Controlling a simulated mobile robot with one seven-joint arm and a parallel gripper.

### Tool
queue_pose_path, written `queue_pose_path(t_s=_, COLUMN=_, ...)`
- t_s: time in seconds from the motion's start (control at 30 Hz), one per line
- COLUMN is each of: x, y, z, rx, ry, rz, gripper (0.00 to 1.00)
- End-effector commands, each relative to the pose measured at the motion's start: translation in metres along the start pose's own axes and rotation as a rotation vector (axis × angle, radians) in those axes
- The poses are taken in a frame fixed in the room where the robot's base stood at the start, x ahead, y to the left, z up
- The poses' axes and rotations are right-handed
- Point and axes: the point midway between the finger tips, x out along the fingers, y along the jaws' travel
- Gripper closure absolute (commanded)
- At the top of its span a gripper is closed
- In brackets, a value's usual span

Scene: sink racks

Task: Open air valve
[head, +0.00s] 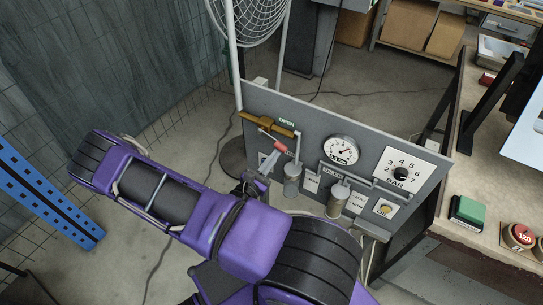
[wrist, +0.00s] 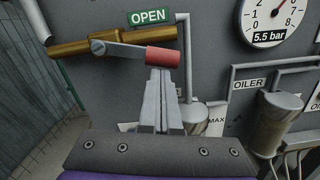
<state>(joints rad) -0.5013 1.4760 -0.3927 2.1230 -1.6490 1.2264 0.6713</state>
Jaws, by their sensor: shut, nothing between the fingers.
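The air valve is a brass pipe body (head: 258,120) at the upper left of the grey panel, also in the wrist view (wrist: 77,46). Its grey lever (wrist: 125,50) runs right and slightly down from the pivot and ends in a red grip (wrist: 163,57); the grip also shows in the head view (head: 281,148). A green OPEN sign (wrist: 149,17) is above the lever. My gripper (wrist: 160,75) is shut and empty, fingertips just under the red grip. I cannot tell whether they touch it. In the head view my gripper (head: 270,160) is in front of the panel's left part.
A round gauge (head: 341,149), labelled 5.5 bar in the wrist view, is to the right. A metal oiler cup (wrist: 276,123) and pipes stick out from the panel (head: 312,122). A cluttered bench (head: 480,180) stands at the right.

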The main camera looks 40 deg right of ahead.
Motion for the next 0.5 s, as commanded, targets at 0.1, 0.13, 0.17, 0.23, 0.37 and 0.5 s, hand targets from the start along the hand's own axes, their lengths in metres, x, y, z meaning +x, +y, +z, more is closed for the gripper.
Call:
queue_pose_path(t_s=0.1, x=0.001, y=-0.001, z=0.011, rx=-0.079, ry=-0.004, rz=0.004, gripper=1.0)
queue_pose_path(t_s=0.13, x=0.001, y=-0.001, z=0.012, rx=-0.096, ry=-0.004, rz=0.005, gripper=1.0)
queue_pose_path(t_s=0.17, x=0.001, y=-0.001, z=0.013, rx=-0.114, ry=-0.004, rz=0.006, gripper=1.0)
queue_pose_path(t_s=0.23, x=0.001, y=0.0, z=0.015, rx=-0.123, ry=-0.004, rz=0.007, gripper=1.0)
queue_pose_path(t_s=0.37, x=0.001, y=0.001, z=0.018, rx=-0.121, ry=-0.004, rz=0.006, gripper=1.0)
queue_pose_path(t_s=0.5, x=0.002, y=0.002, z=0.02, rx=-0.12, ry=-0.004, rz=0.006, gripper=1.0)
